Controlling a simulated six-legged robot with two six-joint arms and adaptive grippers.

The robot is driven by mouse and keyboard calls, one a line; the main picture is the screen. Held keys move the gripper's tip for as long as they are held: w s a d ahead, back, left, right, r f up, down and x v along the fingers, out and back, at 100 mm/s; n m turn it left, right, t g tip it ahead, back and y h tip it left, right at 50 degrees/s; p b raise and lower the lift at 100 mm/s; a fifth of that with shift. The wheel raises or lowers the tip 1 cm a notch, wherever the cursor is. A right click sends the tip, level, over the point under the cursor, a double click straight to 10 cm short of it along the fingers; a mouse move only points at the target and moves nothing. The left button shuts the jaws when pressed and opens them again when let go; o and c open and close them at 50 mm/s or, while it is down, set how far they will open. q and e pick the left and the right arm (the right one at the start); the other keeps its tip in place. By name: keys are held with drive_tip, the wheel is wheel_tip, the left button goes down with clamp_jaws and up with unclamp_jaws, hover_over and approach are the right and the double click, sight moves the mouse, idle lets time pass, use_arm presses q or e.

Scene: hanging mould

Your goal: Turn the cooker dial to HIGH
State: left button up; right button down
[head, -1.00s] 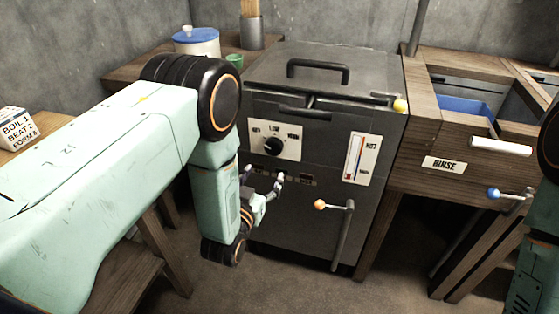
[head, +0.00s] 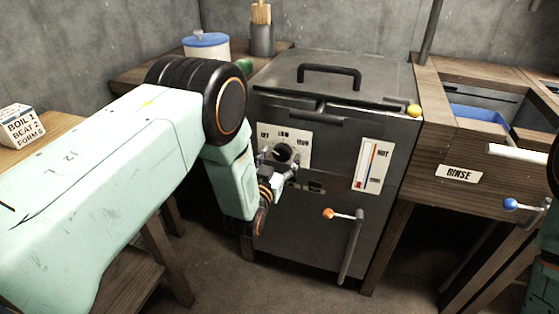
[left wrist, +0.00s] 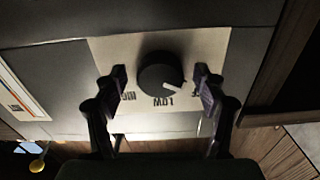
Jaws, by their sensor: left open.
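The cooker (head: 345,106) is a dark grey box with a lid handle. Its black dial (head: 283,152) sits on a cream plate (head: 303,139) marked OFF, LOW and HIGH. In the left wrist view the dial (left wrist: 157,73) appears upside down, and its white pointer aims between LOW and the right-hand label, which a finger mostly covers. My left gripper (head: 277,164) is at the dial. In the left wrist view its open fingers (left wrist: 160,80) stand on either side of the dial, with gaps showing. My right gripper is out of view.
An orange-knobbed lever (head: 329,214) sticks out low on the cooker front. A HOT gauge (head: 371,165) is right of the dial. A yellow ball (head: 413,110) is at the lid corner. The RINSE bench (head: 425,145) stands at right, a blue-lidded pot (head: 207,46) behind left.

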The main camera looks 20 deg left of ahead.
use_arm(q)
drive_tip(key=shift+c, duration=0.3)
drive_tip(key=c, duration=1.1)
